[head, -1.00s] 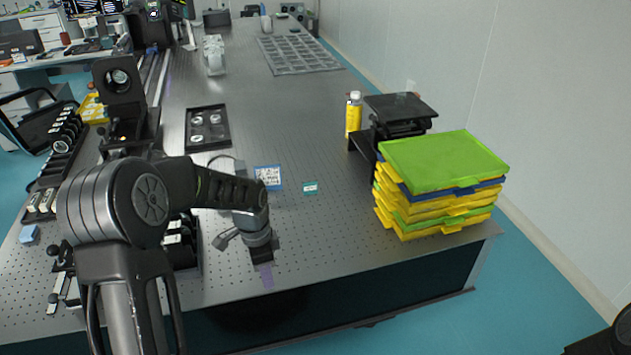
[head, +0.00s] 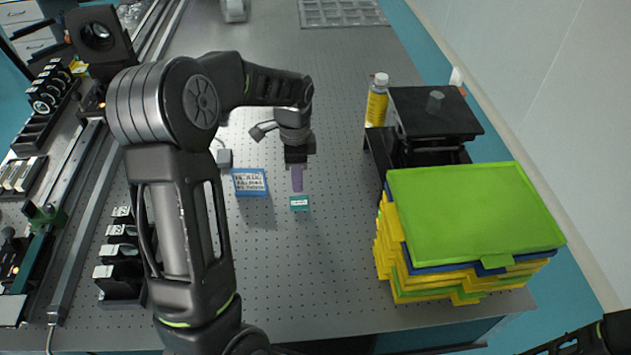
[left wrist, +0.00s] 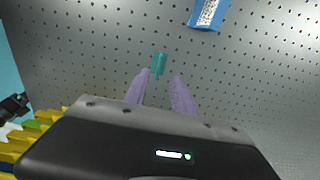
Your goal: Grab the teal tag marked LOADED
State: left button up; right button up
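The teal tag (head: 299,203) with a white label lies on the perforated optical table (head: 340,240); its lettering is too small to read. My left gripper (head: 297,185) points down just behind the tag in the head view. In the left wrist view, its two purple fingers (left wrist: 158,92) are apart, with nothing between them. The teal tag (left wrist: 159,64) lies just beyond their tips there, roughly in line with the gap. My right gripper is not seen; only a dark piece of my own shows at the bottom right corner of the head view.
A blue framed label block (head: 250,182) stands left of the tag. A stack of green, blue and yellow trays (head: 475,215) stands at the right, with a black platform (head: 435,110) and a yellow bottle (head: 377,100) behind it. Optics line the left side.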

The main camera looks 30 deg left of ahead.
aim_at(299, 197)
pick_arm(q)
jog(key=shift+s, duration=0.1)
jog(key=shift+f, duration=1.25)
jog(key=shift+f+p, duration=0.25)
jog(key=shift+p, duration=0.15)
jog(key=shift+d+f+p, duration=0.1)
jog(key=shift+f+p, duration=0.65)
jog(key=shift+f, duration=1.6)
jog(key=shift+c, duration=0.2)
grip_shut()
